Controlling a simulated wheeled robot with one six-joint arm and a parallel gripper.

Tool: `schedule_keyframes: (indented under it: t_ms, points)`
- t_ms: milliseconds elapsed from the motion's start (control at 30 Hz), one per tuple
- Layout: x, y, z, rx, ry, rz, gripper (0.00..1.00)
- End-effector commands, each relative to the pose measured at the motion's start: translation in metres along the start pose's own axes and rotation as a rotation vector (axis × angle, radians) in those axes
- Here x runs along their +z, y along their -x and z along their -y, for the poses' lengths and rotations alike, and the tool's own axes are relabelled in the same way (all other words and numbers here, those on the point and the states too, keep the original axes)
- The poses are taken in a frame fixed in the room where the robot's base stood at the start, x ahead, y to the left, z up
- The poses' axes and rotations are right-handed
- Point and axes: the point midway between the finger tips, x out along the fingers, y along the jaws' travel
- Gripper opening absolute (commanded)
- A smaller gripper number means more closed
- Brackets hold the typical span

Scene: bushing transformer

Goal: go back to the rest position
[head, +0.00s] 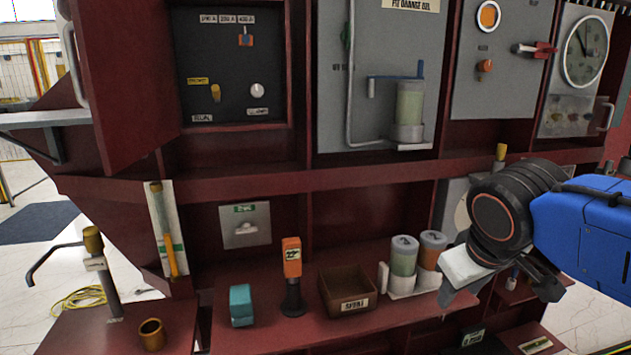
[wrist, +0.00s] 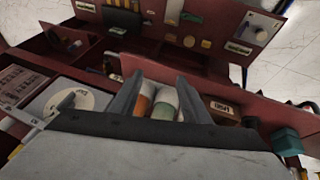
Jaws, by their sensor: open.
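My gripper (head: 500,290) hangs at the right of the head view, pointing down, to the right of two capped cylinders. In the wrist view my gripper (wrist: 158,92) shows its two fingers spread apart with nothing held between them. The green cylinder (head: 403,262) and the orange cylinder (head: 430,252) stand upright in a white holder (head: 408,288) on the red shelf. In the wrist view the orange cylinder (wrist: 143,104) and the green cylinder (wrist: 165,108) appear beyond and between the fingers. I cannot tell the exact gap to them.
A brown labelled bin (head: 345,295), an orange handheld device (head: 291,270) and a teal block (head: 241,305) stand on the red shelf (head: 265,340). An open cabinet door (head: 125,85) juts out at upper left. A curved tap-like post (head: 100,265) stands at far left.

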Motion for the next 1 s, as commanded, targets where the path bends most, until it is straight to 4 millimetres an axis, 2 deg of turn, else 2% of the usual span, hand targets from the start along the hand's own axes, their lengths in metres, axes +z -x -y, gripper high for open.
schedule_keyframes:
  t_ms: [33,200,400,600,1000]
  points:
    - [0.017,-0.008,-0.002,-0.012,-0.042,0.009,0.43]
    - [0.065,-0.032,0.002,-0.062,-0.166,0.027,0.43]
    - [0.104,-0.052,0.011,-0.102,-0.283,0.031,0.43]
    - [0.117,-0.061,0.016,-0.117,-0.329,0.029,0.43]
    - [0.117,-0.061,0.016,-0.118,-0.330,0.029,0.43]
